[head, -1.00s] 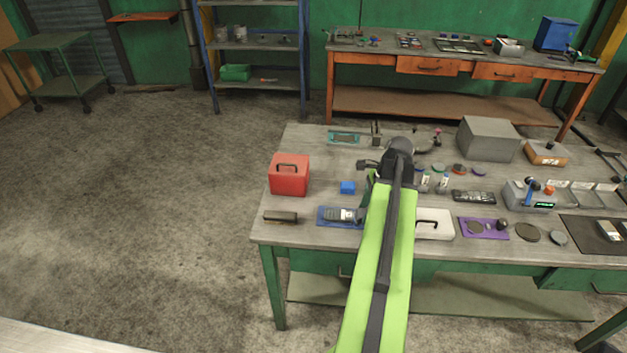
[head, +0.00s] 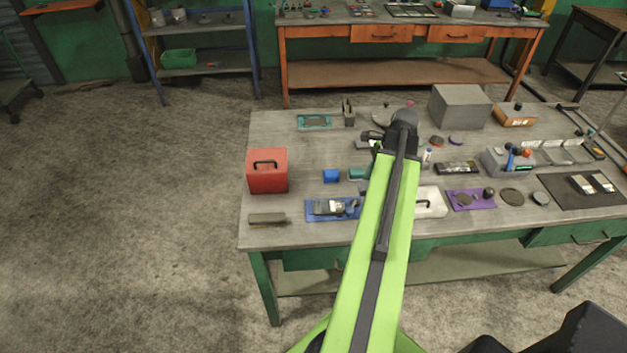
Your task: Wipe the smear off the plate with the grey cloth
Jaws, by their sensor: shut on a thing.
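My gripper (head: 370,137) is over the back middle of the workbench, at the far end of my green arm. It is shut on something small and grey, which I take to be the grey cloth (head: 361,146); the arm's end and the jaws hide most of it. A pale flat plate (head: 436,205) lies near the bench's front edge, just right of my arm. A dark curved mark, which looks like the smear (head: 424,203), shows on it. My arm covers the plate's left side. The gripper is behind the plate and apart from it.
A red box (head: 267,172) stands at the bench's left. A purple mat (head: 480,199) lies right of the plate. A large grey box (head: 460,107) stands behind.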

